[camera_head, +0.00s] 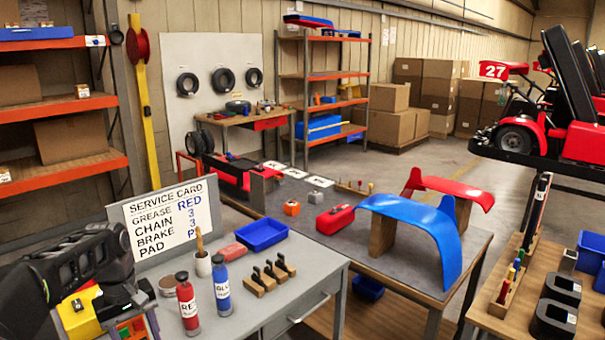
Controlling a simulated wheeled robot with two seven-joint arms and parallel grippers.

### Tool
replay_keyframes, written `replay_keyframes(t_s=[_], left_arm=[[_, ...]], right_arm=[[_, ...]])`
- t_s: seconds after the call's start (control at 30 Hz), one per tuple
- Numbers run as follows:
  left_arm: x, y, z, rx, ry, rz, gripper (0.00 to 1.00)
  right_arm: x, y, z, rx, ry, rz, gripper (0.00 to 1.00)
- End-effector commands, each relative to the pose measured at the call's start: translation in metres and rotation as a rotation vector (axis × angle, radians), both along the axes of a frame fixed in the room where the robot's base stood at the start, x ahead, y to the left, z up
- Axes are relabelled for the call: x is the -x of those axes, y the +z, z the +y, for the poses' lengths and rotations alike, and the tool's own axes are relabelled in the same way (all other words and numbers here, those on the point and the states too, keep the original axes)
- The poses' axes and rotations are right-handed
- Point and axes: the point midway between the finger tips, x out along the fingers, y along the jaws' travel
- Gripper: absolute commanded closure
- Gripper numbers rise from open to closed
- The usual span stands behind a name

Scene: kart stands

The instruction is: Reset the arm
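My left arm comes in at the lower left as a bulky black shape. The end of the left gripper (143,292) seems to be beside the grey bench's left end, and I cannot make out its fingers or whether it holds anything. A yellow block (79,312) and a multicoloured item (131,327) lie close below and beside it, partly hidden by the arm. My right arm and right gripper are not in view.
The grey bench (300,265) holds a red bottle (187,303), a blue bottle (221,287), a service card (164,219), a blue tray (262,234) and black-handled blocks (265,280). Blue (413,232) and red (452,189) fenders stand behind. A wooden table (510,320) is right.

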Motion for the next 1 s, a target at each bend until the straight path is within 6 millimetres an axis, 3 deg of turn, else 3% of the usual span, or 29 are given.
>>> replay_keyframes(t_s=[0.27, 0.47, 0.57, 0.73, 0.9, 1.0], left_arm=[[-0.012, -0.079, -0.049, 0.054, -0.139, -0.017, 0.44], [-0.001, -0.171, -0.116, 0.13, -0.287, -0.044, 0.44], [0.025, -0.231, -0.167, 0.187, -0.377, -0.065, 0.44], [0.103, -0.312, -0.248, 0.268, -0.507, -0.106, 0.44], [0.19, -0.349, -0.299, 0.304, -0.593, -0.137, 0.44], [0.223, -0.354, -0.311, 0.305, -0.622, -0.149, 0.44]], right_arm=[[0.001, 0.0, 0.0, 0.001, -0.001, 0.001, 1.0], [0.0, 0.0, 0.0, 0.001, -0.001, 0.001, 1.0], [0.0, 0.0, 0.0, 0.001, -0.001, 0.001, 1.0], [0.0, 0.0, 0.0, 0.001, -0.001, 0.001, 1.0], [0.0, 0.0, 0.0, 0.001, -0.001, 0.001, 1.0], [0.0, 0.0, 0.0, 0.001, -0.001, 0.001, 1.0]])
